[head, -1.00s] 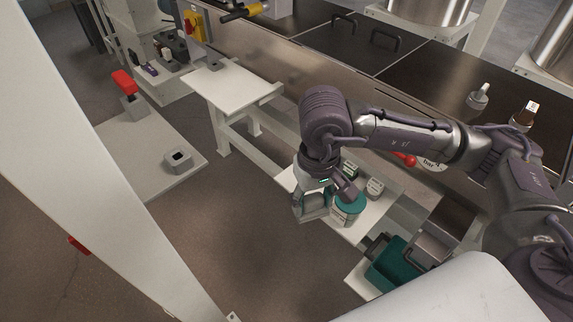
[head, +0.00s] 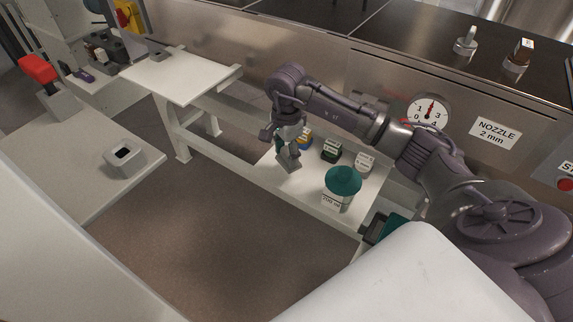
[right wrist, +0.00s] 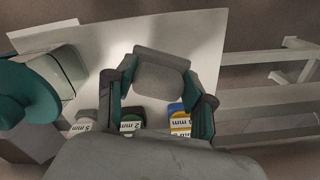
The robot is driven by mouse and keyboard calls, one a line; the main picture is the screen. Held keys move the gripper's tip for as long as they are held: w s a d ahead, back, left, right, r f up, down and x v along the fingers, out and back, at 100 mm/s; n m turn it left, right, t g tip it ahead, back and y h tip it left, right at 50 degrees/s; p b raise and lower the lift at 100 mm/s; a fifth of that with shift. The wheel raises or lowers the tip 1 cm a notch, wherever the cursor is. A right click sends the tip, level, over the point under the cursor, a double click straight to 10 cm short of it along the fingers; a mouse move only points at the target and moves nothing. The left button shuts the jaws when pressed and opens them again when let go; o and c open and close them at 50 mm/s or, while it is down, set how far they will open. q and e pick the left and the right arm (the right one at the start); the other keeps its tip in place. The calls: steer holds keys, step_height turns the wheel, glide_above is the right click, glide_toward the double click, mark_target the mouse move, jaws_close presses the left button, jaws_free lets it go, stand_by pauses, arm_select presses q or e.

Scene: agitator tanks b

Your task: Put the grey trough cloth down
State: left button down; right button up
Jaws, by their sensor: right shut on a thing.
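The grey trough cloth (head: 289,160) is a small grey pad in my right gripper (head: 289,148), over the left part of a low white shelf (head: 376,190). The right wrist view shows the cloth (right wrist: 160,78) between the two fingers of the gripper (right wrist: 162,95), which is shut on it. The white shelf surface (right wrist: 115,50) lies beneath. I cannot tell whether the cloth touches the shelf. My left gripper is not in view.
A teal-topped 200 ml container (head: 342,182) stands right of the gripper. Labelled blocks, blue-yellow (head: 305,138), green (head: 331,150) and grey (head: 364,162), stand behind it. A white side table (head: 180,75) is at left. A teal bin (head: 392,227) shows partly at right.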

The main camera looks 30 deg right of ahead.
mark_target(287, 165)
steer(key=shift+f, duration=0.65)
step_height(287, 165, down, 2)
steer(key=shift+f, duration=0.55)
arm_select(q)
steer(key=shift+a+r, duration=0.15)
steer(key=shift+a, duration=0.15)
arm_select(e)
steer(key=shift+f, duration=0.2)
steer(key=o, duration=1)
